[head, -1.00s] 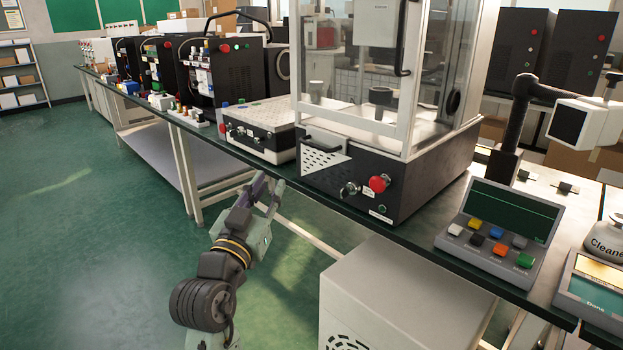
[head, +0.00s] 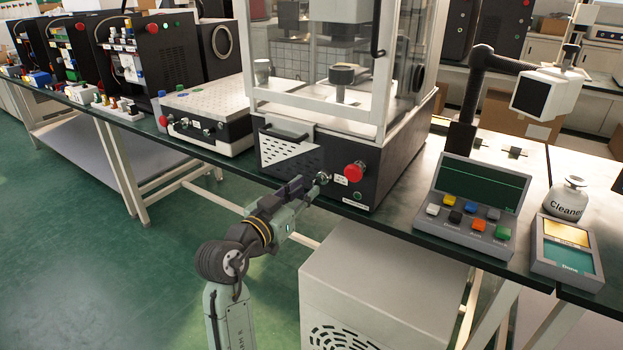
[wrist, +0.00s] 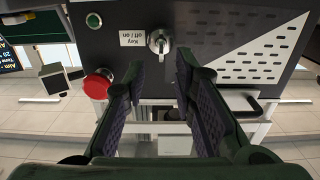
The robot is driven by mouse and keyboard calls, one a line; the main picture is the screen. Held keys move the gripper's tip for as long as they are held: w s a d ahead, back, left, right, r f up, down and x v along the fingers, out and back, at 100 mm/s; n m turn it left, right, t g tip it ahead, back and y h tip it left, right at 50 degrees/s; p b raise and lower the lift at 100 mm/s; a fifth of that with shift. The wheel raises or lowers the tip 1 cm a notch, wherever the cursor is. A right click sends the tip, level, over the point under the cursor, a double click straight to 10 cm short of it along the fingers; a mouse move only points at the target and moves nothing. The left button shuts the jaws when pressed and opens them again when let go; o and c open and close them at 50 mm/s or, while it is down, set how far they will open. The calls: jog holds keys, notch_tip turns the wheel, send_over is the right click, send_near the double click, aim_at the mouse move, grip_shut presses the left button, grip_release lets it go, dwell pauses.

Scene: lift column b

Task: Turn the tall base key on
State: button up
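The base key (head: 322,178) is a small metal key switch on the dark front panel of the tall glass-walled machine (head: 385,165). The wrist view, which is upside down, shows the key (wrist: 160,43) beside a white label (wrist: 133,39) reading "Key off / on". Its grip looks roughly upright. My gripper (head: 306,190) is just in front of the panel, close to the key. In the wrist view my gripper (wrist: 163,75) is open and empty, with one finger on each side below the key in the picture. I see no contact with the key.
A red push button (head: 354,172) and a green button (head: 358,196) sit beside the key. A black handle (head: 285,130) is to its left. A white cabinet (head: 385,275) stands below the bench. A keypad console (head: 472,205) is to the right.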

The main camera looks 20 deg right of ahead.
aim_at(313, 183)
jog(key=shift+p+x, duration=0.35)
jog(key=shift+x, duration=1.75)
jog(key=shift+c, duration=0.2)
grip_shut()
